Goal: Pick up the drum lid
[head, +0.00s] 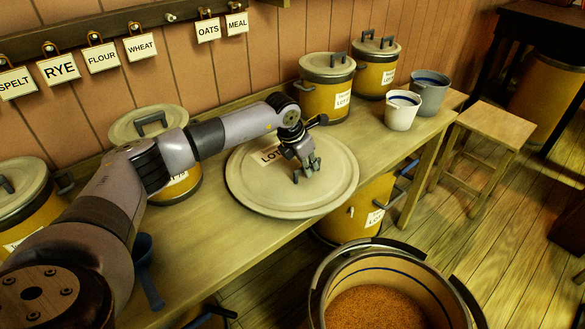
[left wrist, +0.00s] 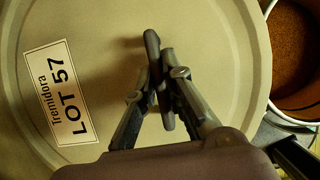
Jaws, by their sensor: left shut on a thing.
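The drum lid (head: 262,190) is a wide, pale, round disc with a "LOT 57" label, read in the left wrist view. It lies flat over the bench top, its front edge reaching past the bench's front edge. I cannot tell whether it touches the bench. My left gripper (head: 306,171) is above the lid's middle, shut on its dark bar handle (left wrist: 151,45). The lid fills most of the left wrist view (left wrist: 95,30), under the gripper's fingers (left wrist: 160,88). An open drum (head: 440,271) of reddish-brown grain stands in front on the floor. My right gripper is out of view.
The bench (head: 235,265) runs along the wall. Lidded yellow drums (head: 325,100) stand at its far end, with a white bucket (head: 402,115) and a grey bucket (head: 430,95). A stool (head: 495,125) stands right of the bench. Another drum (head: 362,212) is below the lid.

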